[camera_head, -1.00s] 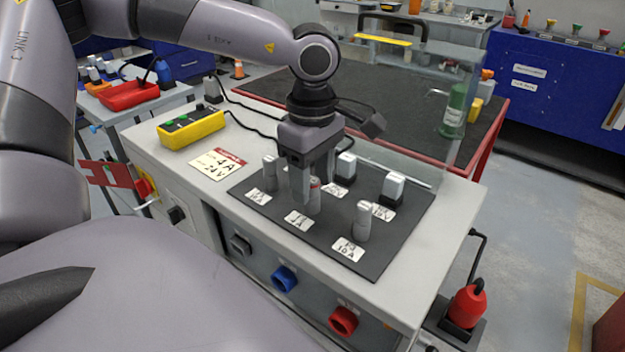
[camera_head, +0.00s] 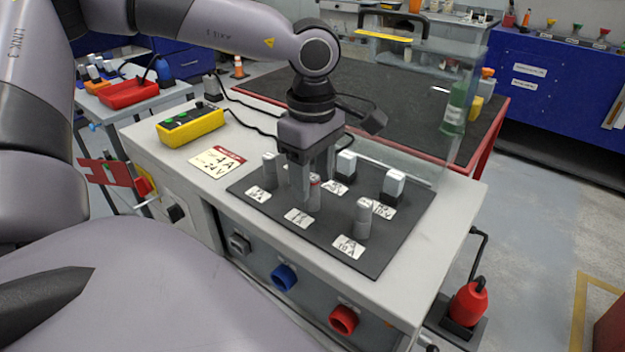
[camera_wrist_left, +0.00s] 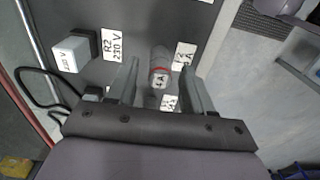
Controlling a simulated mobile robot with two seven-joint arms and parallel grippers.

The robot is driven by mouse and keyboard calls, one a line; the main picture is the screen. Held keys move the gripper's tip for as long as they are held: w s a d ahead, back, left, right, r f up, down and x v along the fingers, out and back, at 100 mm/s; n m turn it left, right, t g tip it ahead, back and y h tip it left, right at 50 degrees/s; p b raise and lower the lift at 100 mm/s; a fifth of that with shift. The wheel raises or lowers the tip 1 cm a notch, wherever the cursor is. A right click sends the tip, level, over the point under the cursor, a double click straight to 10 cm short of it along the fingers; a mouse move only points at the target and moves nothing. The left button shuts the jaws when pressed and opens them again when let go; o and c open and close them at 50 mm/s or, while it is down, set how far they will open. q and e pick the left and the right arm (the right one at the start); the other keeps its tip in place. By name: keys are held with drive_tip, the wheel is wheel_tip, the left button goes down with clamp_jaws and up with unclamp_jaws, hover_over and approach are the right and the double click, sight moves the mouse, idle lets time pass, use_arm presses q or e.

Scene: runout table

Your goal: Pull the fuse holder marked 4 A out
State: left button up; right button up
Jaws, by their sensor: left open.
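A grey cylindrical fuse holder with a red ring (camera_head: 315,194) stands upright on the black panel (camera_head: 384,254). It also shows in the left wrist view (camera_wrist_left: 160,67), where its small label seems to read 4 A. My left gripper (camera_head: 311,184) points down at it, open, with one finger on each side; the wrist view shows gaps between the holder and both fingers (camera_wrist_left: 160,75). Other grey holders stand at the left (camera_head: 269,171) and front right (camera_head: 362,219). A card (camera_head: 217,162) reads 4 A, 24 V. My right gripper is out of view.
Two white-topped blocks (camera_head: 345,166) (camera_head: 393,187) stand behind and right of the gripper. A clear screen (camera_head: 420,110) rises along the bench's back edge. A yellow button box (camera_head: 191,127) with a cable sits at the left.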

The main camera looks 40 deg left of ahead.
sight(312, 176)
use_arm(q)
drive_tip(key=shift+b, duration=0.3)
clamp_jaws()
drive_tip(key=shift+r, duration=0.2)
drive_tip(key=shift+r+p, duration=2)
drive_tip(key=shift+r, duration=0.8)
